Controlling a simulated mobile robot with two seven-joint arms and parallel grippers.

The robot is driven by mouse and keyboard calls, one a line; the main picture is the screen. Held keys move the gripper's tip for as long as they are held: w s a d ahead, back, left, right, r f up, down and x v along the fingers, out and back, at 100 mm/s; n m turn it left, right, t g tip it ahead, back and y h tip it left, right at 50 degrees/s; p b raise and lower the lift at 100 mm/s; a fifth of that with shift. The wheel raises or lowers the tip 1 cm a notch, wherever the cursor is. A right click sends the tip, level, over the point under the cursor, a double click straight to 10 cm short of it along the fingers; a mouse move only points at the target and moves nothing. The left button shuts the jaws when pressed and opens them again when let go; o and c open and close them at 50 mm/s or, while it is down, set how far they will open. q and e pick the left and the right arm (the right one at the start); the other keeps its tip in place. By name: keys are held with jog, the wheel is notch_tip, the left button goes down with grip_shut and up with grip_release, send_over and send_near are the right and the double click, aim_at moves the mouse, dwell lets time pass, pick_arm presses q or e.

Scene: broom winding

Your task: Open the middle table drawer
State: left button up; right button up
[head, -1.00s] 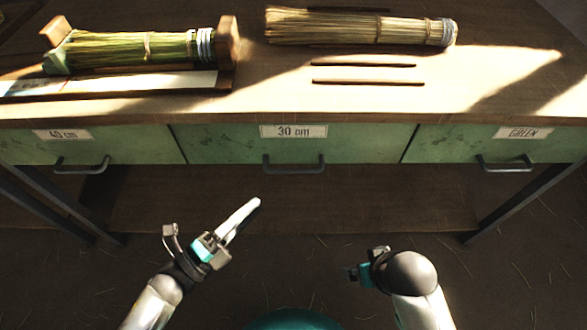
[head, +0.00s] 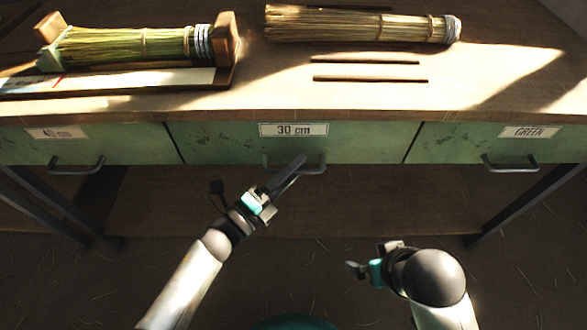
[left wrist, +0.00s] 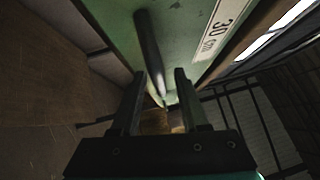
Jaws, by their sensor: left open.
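The middle table drawer (head: 350,143) has a green front, a "30 cm" label and a dark bar handle (head: 312,170). It looks closed, its front level with the drawers on both sides. My left gripper (head: 294,170) is at the handle in the head view and covers part of it. In the left wrist view the open fingers (left wrist: 158,95) point at the drawer front (left wrist: 185,30), and the handle (left wrist: 150,50) runs into the space ahead between them. I cannot tell whether they touch it. My right gripper (head: 366,268) is low at the right, away from the table; its jaws are unclear.
The left drawer (head: 120,148) and the right drawer, labelled "GREEN" (head: 470,147), have similar handles. Straw bundles (head: 130,45) (head: 350,25) and thin sticks (head: 370,79) lie on the tabletop (head: 480,80). A lower shelf (head: 380,205) lies under the drawers.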

pick_arm(q)
grip_shut()
dwell(1.3)
